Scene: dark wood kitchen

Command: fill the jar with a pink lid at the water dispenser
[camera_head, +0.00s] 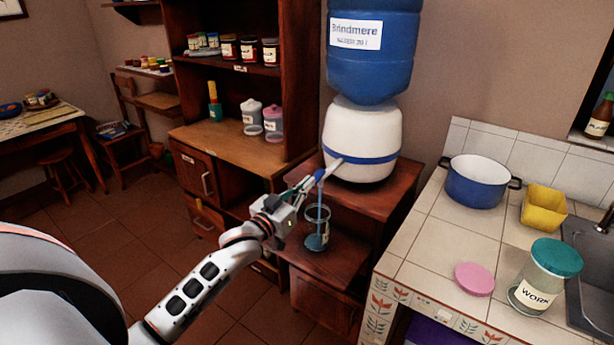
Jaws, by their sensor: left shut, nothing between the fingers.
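The water dispenser has a white body with a blue band (352,135) and a blue bottle (370,62) on top. My left gripper (314,179) is shut and empty, its fingertips at the dispenser's tap. An open glass jar (326,226) stands below the tap on the stand's lower shelf (340,256). A blue stream runs from the tap down into it, and some water shows at its bottom. A loose pink lid (474,279) lies on the tiled counter. A pink-lidded jar (273,124) stands in the cabinet behind. My right gripper is out of view.
The tiled counter (428,240) at the right holds a blue pot (477,182), a yellow tub (543,207) and a teal-lidded jar (541,280) labelled WORK, beside a sink. A wooden cabinet (222,140) stands behind my left arm.

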